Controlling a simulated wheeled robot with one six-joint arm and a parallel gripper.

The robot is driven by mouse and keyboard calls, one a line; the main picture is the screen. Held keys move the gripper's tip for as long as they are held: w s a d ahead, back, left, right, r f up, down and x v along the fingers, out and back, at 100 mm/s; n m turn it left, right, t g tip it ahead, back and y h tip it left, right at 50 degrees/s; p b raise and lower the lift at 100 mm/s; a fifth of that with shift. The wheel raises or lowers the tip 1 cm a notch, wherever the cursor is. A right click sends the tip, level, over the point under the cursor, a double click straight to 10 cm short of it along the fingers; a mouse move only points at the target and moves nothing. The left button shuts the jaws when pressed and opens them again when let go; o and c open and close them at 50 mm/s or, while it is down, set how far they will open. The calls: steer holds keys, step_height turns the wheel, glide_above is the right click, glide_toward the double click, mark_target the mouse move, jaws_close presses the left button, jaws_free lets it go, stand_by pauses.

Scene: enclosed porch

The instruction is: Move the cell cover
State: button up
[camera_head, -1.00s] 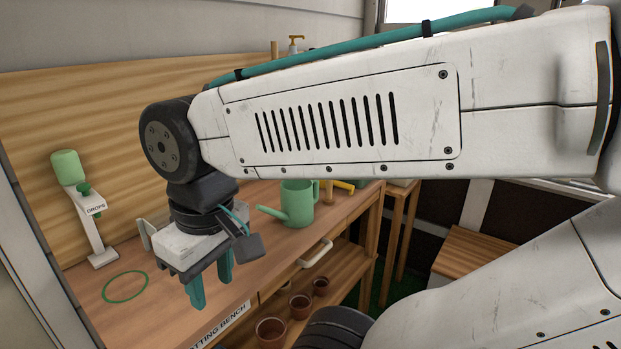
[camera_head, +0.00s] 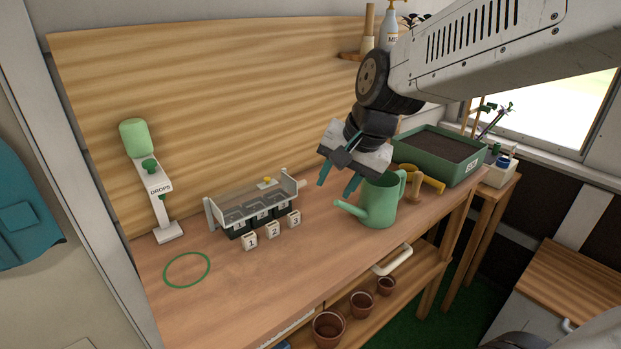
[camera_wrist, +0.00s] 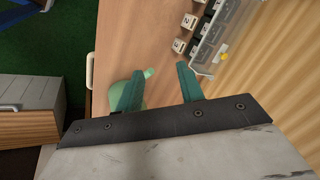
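A cell tray with a clear cover (camera_head: 245,195) and a small yellow knob (camera_head: 266,182) sits on the potting bench. Dark cells (camera_head: 262,216) numbered 1, 2 and 3 show under and in front of the cover. In the wrist view the clear cover (camera_wrist: 209,48) and yellow knob (camera_wrist: 224,56) show at the upper right. My gripper (camera_head: 337,186) is open, its two teal fingers apart with nothing between them. It hangs in the air to the right of the tray, close to the green watering can (camera_head: 380,203). My gripper also shows in the wrist view (camera_wrist: 160,82).
Number blocks (camera_head: 272,230) stand in front of the tray. A drops dispenser (camera_head: 158,190) and green ring (camera_head: 187,269) are at left. A soil box (camera_head: 440,155) and yellow-handled tool (camera_head: 425,182) are at right.

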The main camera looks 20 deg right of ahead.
mark_target(302, 182)
steer(key=w+f+m, duration=0.2)
steer(key=w+f, duration=0.1)
steer(key=w, duration=0.3)
steer(key=w+f+m+t, duration=0.1)
steer(key=w+f+m, duration=0.1)
steer(key=w, duration=0.4)
steer(key=w+f+m+t, duration=0.1)
steer(key=w+f+m, duration=0.1)
steer(key=w+f, duration=0.3)
steer(key=shift+w+f+m, duration=0.1)
steer(key=shift+w+m, duration=0.3)
steer(key=shift+w, duration=0.2)
jaws_close()
